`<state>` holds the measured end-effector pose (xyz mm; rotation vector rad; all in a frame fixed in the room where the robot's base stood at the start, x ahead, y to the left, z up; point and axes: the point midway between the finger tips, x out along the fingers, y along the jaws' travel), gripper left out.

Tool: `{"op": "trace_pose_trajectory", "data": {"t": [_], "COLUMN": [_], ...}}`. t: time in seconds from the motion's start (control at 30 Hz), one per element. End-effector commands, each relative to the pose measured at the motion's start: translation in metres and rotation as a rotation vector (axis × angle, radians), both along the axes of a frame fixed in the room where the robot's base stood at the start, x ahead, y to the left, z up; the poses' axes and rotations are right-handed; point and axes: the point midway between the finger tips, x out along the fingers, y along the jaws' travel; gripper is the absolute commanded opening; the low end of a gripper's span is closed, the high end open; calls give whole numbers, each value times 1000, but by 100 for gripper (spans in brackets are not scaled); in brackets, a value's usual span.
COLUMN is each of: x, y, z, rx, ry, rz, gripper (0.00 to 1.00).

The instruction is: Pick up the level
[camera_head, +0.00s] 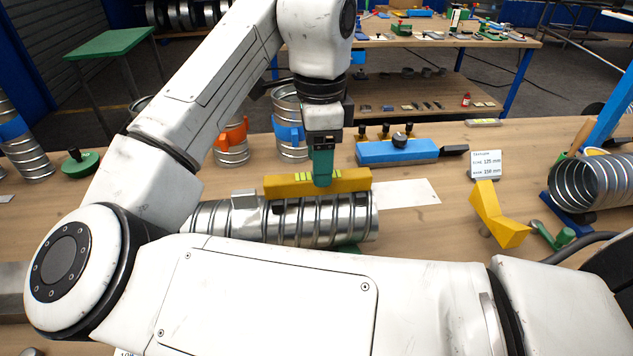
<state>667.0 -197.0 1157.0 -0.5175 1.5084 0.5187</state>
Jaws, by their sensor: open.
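The level is a yellow bar (345,181) with greenish vials along its top. It lies lengthwise on top of a silver spiral duct (300,219), which rests on the wooden bench. My gripper (322,180) points down over the middle of the level, its green finger at or just in front of the bar. Only one finger shows clearly; the other is hidden behind it. Whether the finger touches the level cannot be told.
A blue tool block (397,152) stands behind the duct, with a label card (486,165) to its right. A yellow angled piece (499,218) and another spiral duct (590,183) are at right. Ducts with orange (231,141) and blue bands stand behind.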

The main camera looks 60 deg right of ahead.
Motion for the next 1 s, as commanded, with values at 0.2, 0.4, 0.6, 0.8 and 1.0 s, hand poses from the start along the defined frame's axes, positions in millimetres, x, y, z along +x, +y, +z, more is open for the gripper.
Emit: {"op": "trace_pose_trajectory", "data": {"t": [0.2,0.4,0.6,0.8,1.0], "x": [0,0,0,0,0], "y": [4,5,5,5,5], "z": [-19,-47,-54,-54,-54], "rx": [1,0,1,0,0], "ry": [2,2,-1,0,0], "rz": [3,1,1,1,1], "gripper": [60,60,60,53,34]}}
